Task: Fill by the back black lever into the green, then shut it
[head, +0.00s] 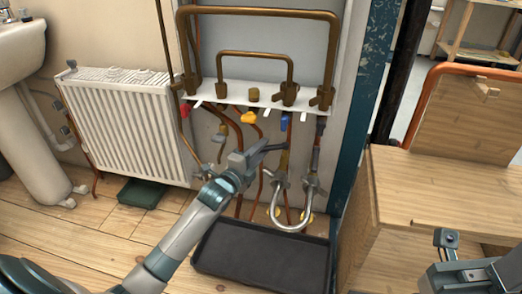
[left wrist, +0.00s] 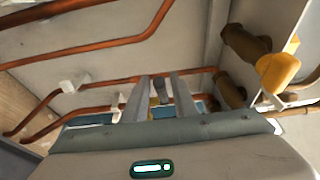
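My left gripper (head: 268,148) reaches in from the lower left, in front of the pipes below the white manifold rail. In the left wrist view its two fingers (left wrist: 161,98) stand apart. A small dark piece (left wrist: 160,89) shows between them; I cannot tell whether it is the black lever or whether the fingers touch it. No black lever is clearly made out in the head view. A dark green low container (head: 142,193) lies on the floor under the radiator. My right gripper (head: 470,266) is at the lower right, partly cut off, its opening unclear.
Red (head: 185,110), yellow (head: 248,118) and blue (head: 284,122) handles hang under the rail (head: 230,94). A curved steel pipe (head: 291,226) is below. A black tray (head: 262,258) lies on the floor. A wooden bench (head: 440,190) is right, a radiator (head: 125,120) left.

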